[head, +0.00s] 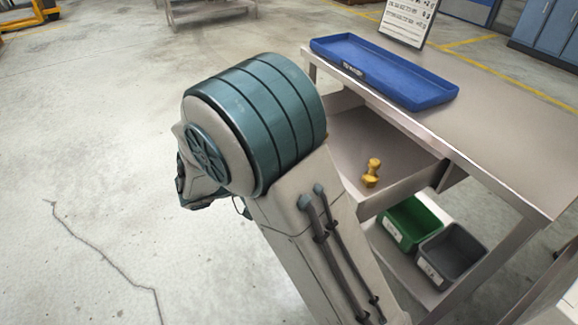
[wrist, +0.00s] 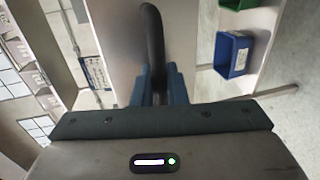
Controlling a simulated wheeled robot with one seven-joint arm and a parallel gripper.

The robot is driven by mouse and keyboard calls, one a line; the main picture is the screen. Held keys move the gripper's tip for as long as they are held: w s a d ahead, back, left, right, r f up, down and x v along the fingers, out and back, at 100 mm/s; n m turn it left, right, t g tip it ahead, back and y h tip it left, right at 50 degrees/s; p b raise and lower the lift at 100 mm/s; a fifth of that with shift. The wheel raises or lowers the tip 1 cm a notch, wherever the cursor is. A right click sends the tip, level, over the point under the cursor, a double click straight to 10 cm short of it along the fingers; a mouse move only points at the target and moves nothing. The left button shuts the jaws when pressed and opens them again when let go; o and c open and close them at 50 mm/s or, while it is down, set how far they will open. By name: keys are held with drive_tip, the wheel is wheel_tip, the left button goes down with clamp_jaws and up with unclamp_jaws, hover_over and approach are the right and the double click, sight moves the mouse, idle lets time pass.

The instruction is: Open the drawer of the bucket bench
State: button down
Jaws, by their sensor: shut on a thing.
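The bench (head: 500,130) has a steel top, and its drawer (head: 345,130) stands open below that top, with its inside showing. A small yellow dumbbell-shaped object (head: 371,173) is in the drawer. In the wrist view, a dark curved handle (wrist: 152,30) crosses the pale drawer front (wrist: 122,45). My gripper (wrist: 159,75) has its blue fingers on either side of the handle and is shut on it. In the head view my arm hides the handle, the drawer front and the gripper's fingers.
A blue tray (head: 385,75) and a printed sign (head: 408,18) are on the bench top. A green bin (head: 408,222) and a grey bin (head: 452,252) sit on the lower shelf. A blue bin (wrist: 232,55) shows in the wrist view. The concrete floor at left is clear.

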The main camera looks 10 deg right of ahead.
drive_tip(key=c, duration=1.6)
unclamp_jaws()
drive_tip(key=shift+o, duration=0.2)
drive_tip(key=shift+a, duration=0.1)
drive_tip(key=p+v, duration=0.2)
drive_tip(key=v, duration=1.1)
drive_tip(key=shift+s+a, duration=0.15)
drive_tip(key=shift+a, duration=0.1)
drive_tip(key=shift+r, duration=0.1)
drive_tip(key=s+d+r+m+g+y+p, duration=0.1)
drive_tip(key=s+d+r+g+y+p, duration=0.15)
drive_tip(key=d+r+p, duration=0.4)
drive_tip(key=s+d+r+m+g+y+p, duration=0.1)
drive_tip(key=s+d+r+g+y+p, duration=0.1)
drive_tip(key=d+r+g+y+p, duration=0.45)
drive_tip(key=s+d+r+m+t+y+p, duration=0.2)
drive_tip(key=s+d+r+t+y+p, duration=0.3)
drive_tip(key=r+p, duration=0.4)
wheel_tip(320, 180, up, 2)
drive_tip(key=s+d+t, duration=0.1)
drive_tip(key=s, duration=0.1)
drive_tip(key=shift+s+d+y+p, duration=0.2)
drive_tip(key=shift+s+y+p, duration=0.1)
drive_tip(key=shift+y+p, duration=0.1)
